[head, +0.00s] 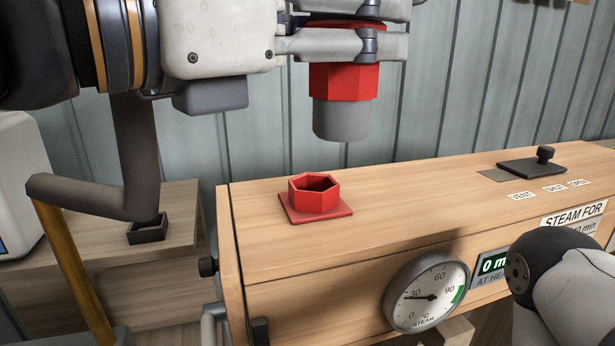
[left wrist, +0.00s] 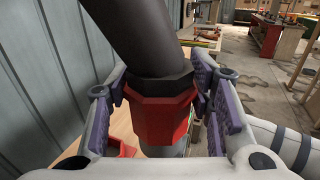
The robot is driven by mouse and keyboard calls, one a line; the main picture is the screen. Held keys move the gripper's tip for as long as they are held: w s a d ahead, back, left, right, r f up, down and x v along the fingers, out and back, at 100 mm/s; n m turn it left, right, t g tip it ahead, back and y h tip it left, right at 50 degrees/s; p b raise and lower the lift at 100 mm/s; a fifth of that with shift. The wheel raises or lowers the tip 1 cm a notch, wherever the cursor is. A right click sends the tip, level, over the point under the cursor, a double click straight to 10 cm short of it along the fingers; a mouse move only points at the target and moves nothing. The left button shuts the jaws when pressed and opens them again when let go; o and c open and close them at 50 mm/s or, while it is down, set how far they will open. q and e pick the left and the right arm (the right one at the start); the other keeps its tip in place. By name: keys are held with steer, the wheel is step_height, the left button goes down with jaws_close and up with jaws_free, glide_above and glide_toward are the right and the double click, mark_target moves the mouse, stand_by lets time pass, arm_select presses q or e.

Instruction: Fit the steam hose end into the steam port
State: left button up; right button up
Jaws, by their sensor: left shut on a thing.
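The steam hose end is a red hexagonal collar with a grey round nose (head: 342,119). My left gripper (head: 372,45) is shut on the red collar, with the nose pointing down. In the left wrist view the collar (left wrist: 163,122) sits between the purple finger pads, with the dark hose (left wrist: 140,35) rising from it. The steam port (head: 315,195) is a red hexagonal socket on a square red plate, on top of the wooden steam box. The nose hangs above the port, slightly to its right in the head view, with a clear gap. My right gripper is out of view.
The steam box (head: 400,196) carries a black vent slide (head: 532,165), a round gauge (head: 426,292) and a green display (head: 491,264). A dark bent tube (head: 133,150) hangs left of the box. A corrugated wall (head: 440,100) stands behind. My right arm is at lower right.

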arm_select(q)
steer(key=w+f+b, duration=0.1)
steer(key=w+f, duration=0.3)
steer(key=w+a+f+b, duration=0.1)
steer(key=w+f, duration=0.3)
steer(key=w+a+f+b, duration=0.1)
steer(key=w+f+b, duration=0.1)
steer(key=w+f, duration=0.2)
steer(key=shift+w+f, duration=0.15)
steer(key=shift+w, duration=0.05)
steer(key=shift+s+a+f, duration=0.1)
steer(key=shift+f, duration=0.05)
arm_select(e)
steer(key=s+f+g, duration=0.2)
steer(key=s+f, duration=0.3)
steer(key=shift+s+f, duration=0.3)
arm_select(q)
steer(key=shift+f, duration=0.2)
steer(key=o, duration=1.2)
steer(key=shift+o, duration=0.2)
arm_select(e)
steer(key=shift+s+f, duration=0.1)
